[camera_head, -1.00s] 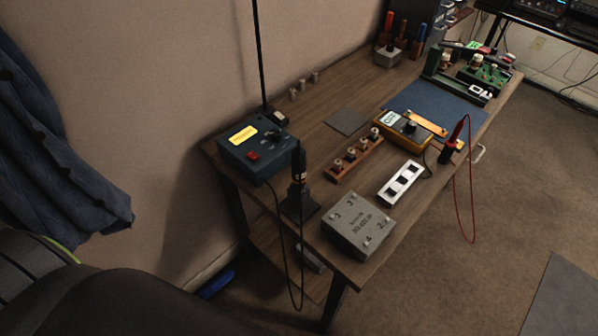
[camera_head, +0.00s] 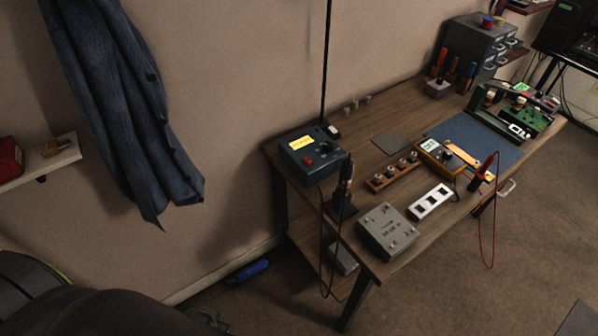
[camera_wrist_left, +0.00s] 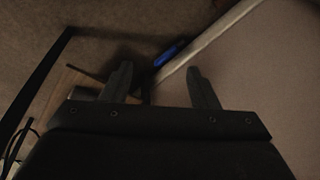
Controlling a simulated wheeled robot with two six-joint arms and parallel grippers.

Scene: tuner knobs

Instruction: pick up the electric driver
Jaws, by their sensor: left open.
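A black upright tool (camera_head: 345,178) with a cord stands in a dark stand (camera_head: 339,208) at the near left corner of the workbench in the head view. It looks like the electric driver. Its cord hangs in a loop below the bench edge. My left gripper (camera_wrist_left: 161,82) is open and empty in the left wrist view, its two fingers apart above the floor and wall edge. The driver cannot be made out in that view. My right gripper is not in view.
A blue box with a yellow label (camera_head: 312,154) stands behind the driver. A grey metal box (camera_head: 388,230) is to its right on the workbench (camera_head: 376,268). A blue cylinder (camera_head: 248,271) lies on the floor.

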